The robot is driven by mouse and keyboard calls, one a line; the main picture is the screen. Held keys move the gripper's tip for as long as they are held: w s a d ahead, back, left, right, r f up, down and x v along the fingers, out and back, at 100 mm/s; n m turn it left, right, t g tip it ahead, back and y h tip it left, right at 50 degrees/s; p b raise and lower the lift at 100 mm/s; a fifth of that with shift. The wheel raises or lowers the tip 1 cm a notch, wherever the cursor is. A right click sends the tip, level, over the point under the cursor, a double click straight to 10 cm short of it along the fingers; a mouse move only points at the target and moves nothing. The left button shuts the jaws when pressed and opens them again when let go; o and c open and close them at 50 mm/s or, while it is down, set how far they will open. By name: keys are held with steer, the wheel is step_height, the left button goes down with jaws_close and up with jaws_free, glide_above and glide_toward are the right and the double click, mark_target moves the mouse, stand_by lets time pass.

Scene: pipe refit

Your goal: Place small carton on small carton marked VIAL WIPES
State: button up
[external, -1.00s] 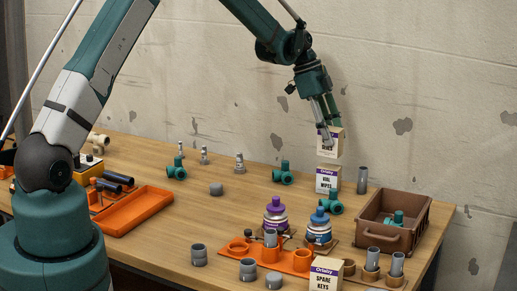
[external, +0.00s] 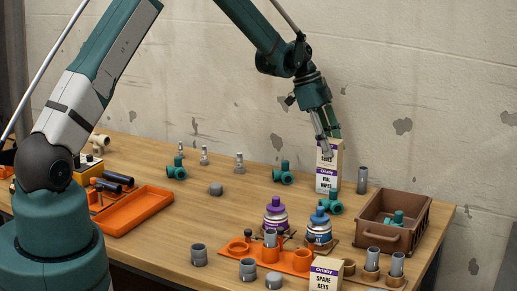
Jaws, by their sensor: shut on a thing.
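My gripper (external: 330,147) is at the back right of the table, pointing down and shut on a small carton (external: 326,160). The held carton is white with a purple band and dark lettering that is partly covered by a finger. It is upright, directly above the small carton marked VIAL WIPES (external: 326,182), which stands upright on the table. The two cartons look in contact, with no gap showing between them. Whether the upper one bears its full weight on the lower cannot be told.
A teal pipe tee (external: 331,203) is close in front of the cartons, and a grey pipe (external: 362,179) stands to their right. A brown crate (external: 413,211) is further right. Purple and blue bottles, an orange holder (external: 298,260) and a SPARE KEYS carton (external: 324,279) are nearer the front.

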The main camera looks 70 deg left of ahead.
steer(key=shift+f, duration=0.15)
steer(key=o, duration=0.9)
steer(key=shift+r, duration=0.2)
steer(key=v, duration=1.2)
steer(key=shift+d, duration=0.1)
